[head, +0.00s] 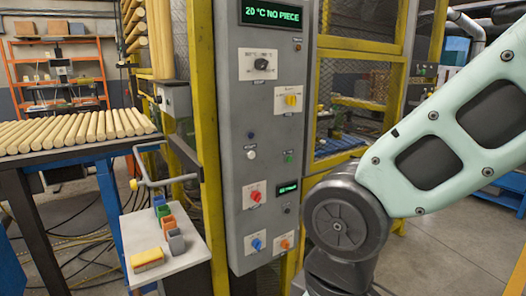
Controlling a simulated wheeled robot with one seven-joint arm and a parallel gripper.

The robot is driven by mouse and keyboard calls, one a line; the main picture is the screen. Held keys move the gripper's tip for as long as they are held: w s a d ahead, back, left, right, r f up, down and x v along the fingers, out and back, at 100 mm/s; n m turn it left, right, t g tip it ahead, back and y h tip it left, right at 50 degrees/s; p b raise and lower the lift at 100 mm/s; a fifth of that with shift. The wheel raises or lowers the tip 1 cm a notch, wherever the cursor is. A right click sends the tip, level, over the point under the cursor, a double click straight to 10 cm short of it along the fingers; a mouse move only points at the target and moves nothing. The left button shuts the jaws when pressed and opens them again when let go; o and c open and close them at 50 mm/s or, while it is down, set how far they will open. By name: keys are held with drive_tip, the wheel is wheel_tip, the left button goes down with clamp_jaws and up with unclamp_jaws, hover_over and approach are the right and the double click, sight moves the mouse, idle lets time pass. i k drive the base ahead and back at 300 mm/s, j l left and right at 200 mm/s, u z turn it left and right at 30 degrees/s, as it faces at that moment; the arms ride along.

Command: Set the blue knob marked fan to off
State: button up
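The blue knob (257,244) sits on a white plate low on the grey control panel (262,120). The lettering on its plate and the way it points are too small to read. An orange knob (284,243) is just right of it, and a red knob (256,196) is above it. My arm fills the right side of the head view, with a dark joint close to the panel's lower right. My gripper is outside the picture.
A black knob (261,64) and a yellow knob (291,100) are higher on the panel. The top display (273,14) reads "20 °C NO PIECE". A small shelf (165,250) with coloured blocks juts out at lower left. Yellow posts and mesh fencing (345,80) flank the panel.

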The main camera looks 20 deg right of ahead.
sight(256, 243)
drive_tip(key=i+l, duration=0.5)
drive_tip(key=l, duration=0.25)
drive_tip(key=i+l, duration=0.3)
drive_tip(key=l+u, duration=0.05)
